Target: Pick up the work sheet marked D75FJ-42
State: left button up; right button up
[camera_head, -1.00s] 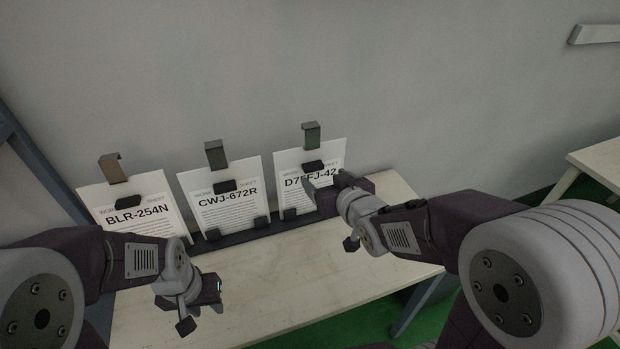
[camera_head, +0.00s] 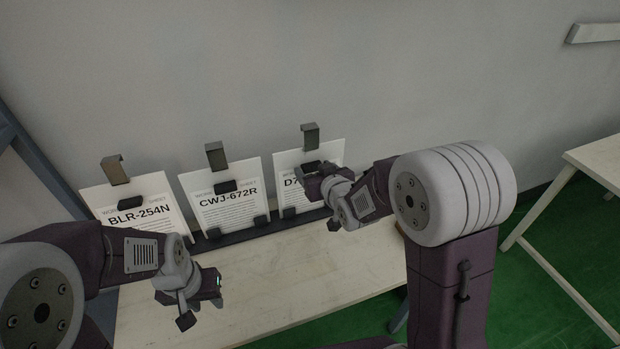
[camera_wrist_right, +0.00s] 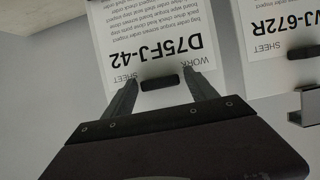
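The work sheet marked D75FJ-42 (camera_head: 290,168) stands upright on the right of the row in the head view, partly hidden by my right gripper (camera_head: 315,172). In the right wrist view the sheet (camera_wrist_right: 150,45) appears upside down, with a dark clip (camera_wrist_right: 159,82) at its top edge. My right gripper's two fingers (camera_wrist_right: 162,88) are apart on either side of this clip, with a gap to it on both sides. Whether the fingers touch the sheet cannot be told. My left gripper (camera_head: 212,284) is low over the table at left; its fingertips are hard to make out.
Sheets CWJ-672R (camera_head: 226,203) and BLR-254N (camera_head: 140,205) stand to the left in the same dark rack (camera_head: 240,236). Metal hooks rise above the sheets. The table (camera_head: 270,280) is clear in front, and the wall is close behind.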

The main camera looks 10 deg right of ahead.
grip_shut()
